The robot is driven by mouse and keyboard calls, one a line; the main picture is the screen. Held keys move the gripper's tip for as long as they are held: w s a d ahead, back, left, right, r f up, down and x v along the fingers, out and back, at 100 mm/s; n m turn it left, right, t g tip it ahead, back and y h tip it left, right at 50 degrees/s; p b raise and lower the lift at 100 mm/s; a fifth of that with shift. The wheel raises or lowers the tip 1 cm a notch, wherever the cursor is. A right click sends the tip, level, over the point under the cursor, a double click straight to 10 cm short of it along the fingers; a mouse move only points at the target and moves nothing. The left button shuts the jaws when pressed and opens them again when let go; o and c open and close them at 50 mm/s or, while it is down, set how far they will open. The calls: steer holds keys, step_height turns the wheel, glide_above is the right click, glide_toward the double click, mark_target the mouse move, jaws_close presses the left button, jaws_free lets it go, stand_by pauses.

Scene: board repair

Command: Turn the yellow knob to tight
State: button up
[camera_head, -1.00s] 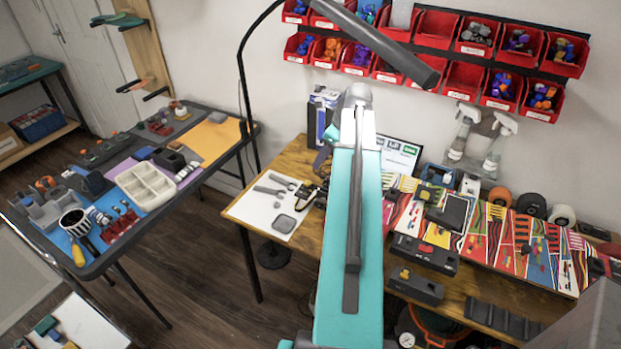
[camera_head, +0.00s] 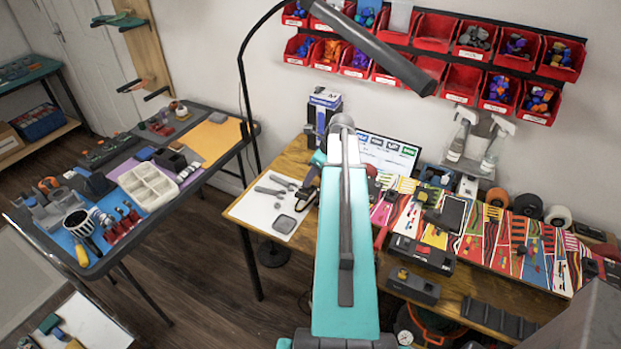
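Two dark boxes lie along the front of the wooden bench, right of my arm. The nearer box (camera_head: 416,287) carries a small yellow knob (camera_head: 403,274) near its left end. The knob is too small to tell how it is turned. The farther box (camera_head: 422,254) has a small red part (camera_head: 424,248) on top. My teal arm link stands upright in the middle of the view, to the left of both boxes. My gripper cannot be made out; it seems hidden behind the arm.
Patterned boards (camera_head: 520,248) and a dark ridged rack (camera_head: 498,319) cover the bench's right part. A lamp arm (camera_head: 375,48) hangs overhead. Red bins (camera_head: 430,67) line the wall. A laden dark table (camera_head: 215,163) stands at left, with open floor between.

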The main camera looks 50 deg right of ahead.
steer(key=shift+p+x, duration=0.35)
steer(key=shift+x, duration=1.3)
steer(key=c, duration=1)
steer(key=shift+w+d, duration=0.1)
steer(key=shift+d, duration=0.05)
jaws_close()
